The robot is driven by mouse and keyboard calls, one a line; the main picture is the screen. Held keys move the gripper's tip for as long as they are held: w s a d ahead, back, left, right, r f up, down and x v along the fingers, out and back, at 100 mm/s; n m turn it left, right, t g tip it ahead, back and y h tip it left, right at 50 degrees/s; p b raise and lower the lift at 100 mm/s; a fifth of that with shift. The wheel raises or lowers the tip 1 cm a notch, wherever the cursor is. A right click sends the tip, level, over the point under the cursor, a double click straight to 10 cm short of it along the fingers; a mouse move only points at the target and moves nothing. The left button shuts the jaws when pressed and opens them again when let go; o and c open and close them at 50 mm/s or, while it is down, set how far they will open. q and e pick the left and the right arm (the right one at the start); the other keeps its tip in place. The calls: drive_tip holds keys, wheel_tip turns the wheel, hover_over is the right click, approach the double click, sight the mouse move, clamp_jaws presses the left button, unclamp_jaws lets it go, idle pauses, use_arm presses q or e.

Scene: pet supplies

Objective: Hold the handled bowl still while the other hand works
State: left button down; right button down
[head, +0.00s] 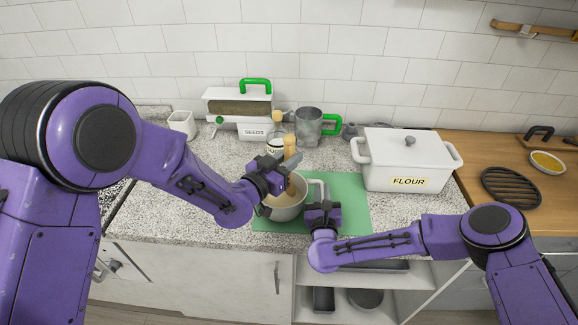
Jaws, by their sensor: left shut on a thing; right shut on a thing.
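The handled bowl (287,213) is pale grey and stands upright on a green mat (352,195) at the counter's front. Its handle (321,183) is on the right side. My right gripper (320,203) is shut at that handle, whose lower part it hides. My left gripper (286,172) is above the bowl, shut on a light wooden tool (290,143). The tool is roughly upright, and its lower end reaches into the bowl. My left gripper and arm hide part of the bowl's rim and left side.
A white flour box (400,178) with a lid stands right of the mat. Behind the bowl are a seed dispenser (238,105), a metal cup with a green handle (309,125) and a small jar (275,143). A black trivet (510,187) lies on the wooden counter at right.

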sight(289, 136)
use_arm(q)
wheel_tip(289, 136, up, 8)
drive_tip(key=shift+r, duration=0.2)
idle(0.3)
use_arm(e)
drive_tip(key=c, duration=1)
unclamp_jaws()
drive_tip(key=s, duration=1.2)
use_arm(q)
drive_tip(key=shift+f, duration=0.15)
use_arm(e)
drive_tip(key=shift+f, duration=0.1)
